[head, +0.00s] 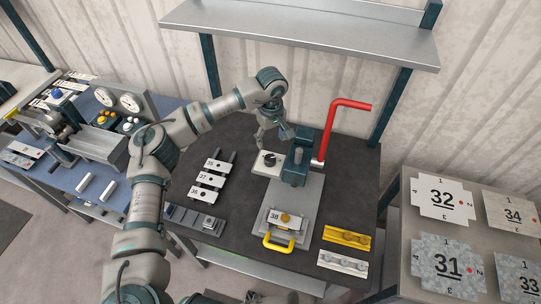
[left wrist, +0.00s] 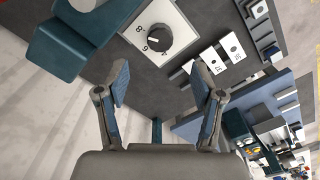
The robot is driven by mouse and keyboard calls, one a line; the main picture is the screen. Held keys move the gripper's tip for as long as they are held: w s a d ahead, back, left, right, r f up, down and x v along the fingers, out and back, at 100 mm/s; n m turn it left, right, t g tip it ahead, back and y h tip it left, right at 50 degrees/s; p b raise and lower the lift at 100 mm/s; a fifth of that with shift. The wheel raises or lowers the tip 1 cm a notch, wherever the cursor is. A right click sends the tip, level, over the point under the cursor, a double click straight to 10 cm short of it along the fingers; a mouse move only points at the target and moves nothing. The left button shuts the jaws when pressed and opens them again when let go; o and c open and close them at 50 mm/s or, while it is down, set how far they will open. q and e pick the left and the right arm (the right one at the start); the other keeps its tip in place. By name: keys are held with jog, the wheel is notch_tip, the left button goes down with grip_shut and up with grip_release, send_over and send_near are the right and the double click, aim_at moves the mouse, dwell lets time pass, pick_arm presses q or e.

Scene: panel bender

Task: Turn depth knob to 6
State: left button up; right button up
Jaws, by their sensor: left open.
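The depth knob (head: 270,157) is a small dark round knob on a white plate (head: 262,168) beside the teal press head of the bender (head: 296,162). In the left wrist view the knob (left wrist: 158,37) shows large, with dark digits around it on the white dial; its exact setting is hard to read. My left gripper (head: 270,138) is just above and behind the knob, pointing down. In the left wrist view its two fingers (left wrist: 160,76) are spread apart and empty, with the knob ahead of the gap and not touched. My right gripper is not in view.
A red lever (head: 330,128) rises right of the bender. A yellow handle (head: 279,243) and plate 38 (head: 284,221) are at its front. Numbered plates (head: 208,180) lie left; yellow and white bars (head: 345,237) lie right. A metal shelf (head: 310,30) hangs behind.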

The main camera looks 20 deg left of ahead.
aim_at(270, 158)
pick_arm(q)
jog(key=f, duration=0.4)
jog(key=f+p, duration=0.1)
jog(key=f, duration=0.1)
jog(key=shift+w+d+f, duration=0.1)
jog(key=shift+w+f, duration=0.15)
jog(key=shift+w, duration=0.05)
jog(key=f, duration=0.1)
jog(key=a+f, duration=0.1)
jog(key=f, duration=0.1)
jog(key=shift+s+f+p, duration=0.15)
jog(key=shift+f+p, duration=0.1)
jog(key=shift+p, duration=0.15)
jog(key=shift+a+f, duration=0.15)
jog(key=shift+f, duration=0.2)
jog(key=shift+d, duration=0.4)
jog(key=shift+c, duration=0.6)
jog(key=shift+d, duration=0.1)
jog(key=c, duration=0.8)
jog(key=shift+r, duration=0.1)
jog(key=shift+c, duration=1.1)
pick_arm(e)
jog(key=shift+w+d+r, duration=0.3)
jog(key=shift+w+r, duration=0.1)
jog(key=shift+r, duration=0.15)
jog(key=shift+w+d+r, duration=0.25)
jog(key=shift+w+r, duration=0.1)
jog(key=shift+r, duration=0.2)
